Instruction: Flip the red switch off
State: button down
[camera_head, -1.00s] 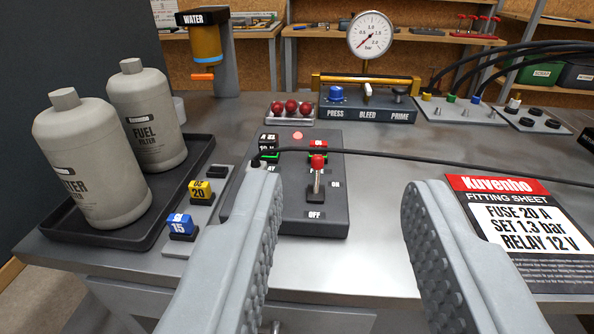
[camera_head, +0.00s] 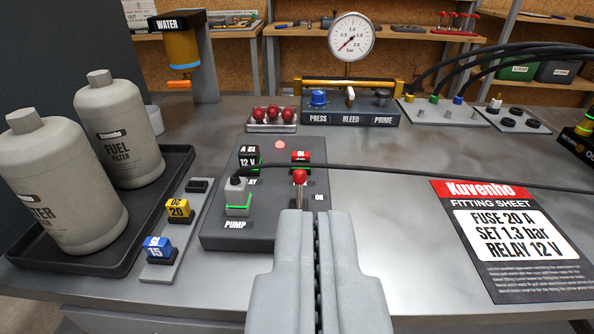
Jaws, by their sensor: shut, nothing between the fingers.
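The red switch (camera_head: 299,178) is a red-knobbed metal lever on a dark control box (camera_head: 225,238) on the bench. An "ON" label shows to the right of the lever. My gripper (camera_head: 318,216) is shut and empty, and in the picture its tips lie just below the lever. I cannot tell whether they touch it. The gripper hides the lever's base and the box's lower right part.
A black cable (camera_head: 420,176) runs from the pump plug (camera_head: 237,190) behind the red knob and off to the right. A fitting sheet (camera_head: 512,232) lies at right. Two filters, a fuel filter (camera_head: 125,135) and a water filter (camera_head: 55,185), stand in a tray at left.

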jog(key=w+g, duration=0.8)
jog(key=w, duration=0.6)
jog(key=n+g, duration=0.2)
jog(key=g, duration=0.6)
send_over(299, 191)
jog(key=w, duration=0.3)
notch_tip(299, 191, down, 3)
jog(key=shift+w+d+g+y, duration=0.1)
jog(key=shift+w+g+y, duration=0.2)
jog(key=shift+w+g, duration=0.1)
jog(key=shift+f, duration=0.15)
jog(key=f, duration=0.9)
jog(key=shift+s+a+f, duration=0.15)
jog(key=shift+a+f, duration=0.1)
jog(key=shift+f, duration=0.1)
